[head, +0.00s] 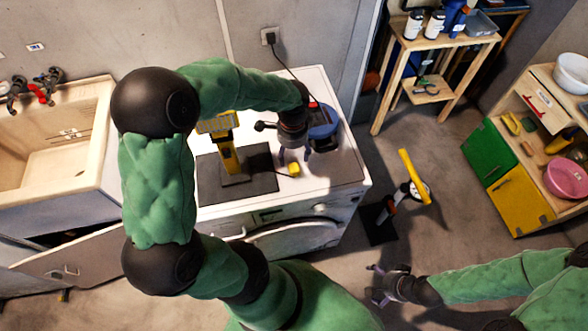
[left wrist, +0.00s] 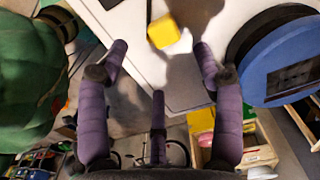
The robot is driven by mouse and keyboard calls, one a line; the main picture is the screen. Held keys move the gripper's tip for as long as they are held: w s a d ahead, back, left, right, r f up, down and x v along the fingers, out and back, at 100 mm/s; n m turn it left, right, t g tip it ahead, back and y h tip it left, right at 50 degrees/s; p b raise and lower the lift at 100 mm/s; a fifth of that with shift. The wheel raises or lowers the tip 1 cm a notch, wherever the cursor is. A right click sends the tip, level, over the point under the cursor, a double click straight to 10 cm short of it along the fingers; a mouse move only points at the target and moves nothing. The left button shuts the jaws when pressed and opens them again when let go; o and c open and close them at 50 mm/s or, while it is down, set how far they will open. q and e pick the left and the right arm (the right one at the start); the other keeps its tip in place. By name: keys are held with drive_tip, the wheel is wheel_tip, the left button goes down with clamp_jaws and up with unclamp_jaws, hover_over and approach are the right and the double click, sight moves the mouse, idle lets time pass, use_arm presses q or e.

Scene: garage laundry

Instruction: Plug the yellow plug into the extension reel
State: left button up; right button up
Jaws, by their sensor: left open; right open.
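The yellow plug (head: 294,170) lies on top of the white washing machine (head: 345,168), just beyond my left gripper's fingers. In the left wrist view the plug (left wrist: 163,30) shows ahead of and between the spread purple fingertips, apart from them. My left gripper (head: 293,157) is open and empty above the machine top. The blue and black extension reel (head: 323,126) stands to the right of the gripper; in the left wrist view the reel (left wrist: 290,65) fills the right side. Its sockets cannot be made out. My right gripper (head: 376,284) is open and empty, low over the floor.
A yellow work lamp (head: 228,155) stands on a dark mat (head: 208,182) left of the plug. A wall socket (head: 269,37) with a black cable is behind the machine. A sink (head: 60,140) is at left, and a wooden shelf (head: 440,45) and coloured cabinet (head: 520,200) at right.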

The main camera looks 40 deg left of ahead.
sight(293, 167)
use_arm(q)
drive_tip(key=shift+f+b, duration=0.3)
drive_tip(key=shift+f, duration=1.4)
drive_tip(key=f+b, duration=0.1)
drive_tip(key=f, duration=0.1)
drive_tip(key=f+b, duration=0.1)
drive_tip(key=f, duration=0.2)
drive_tip(key=shift+w+a+f, duration=0.15)
drive_tip(key=shift+w, duration=0.05)
drive_tip(key=c, duration=1.1)
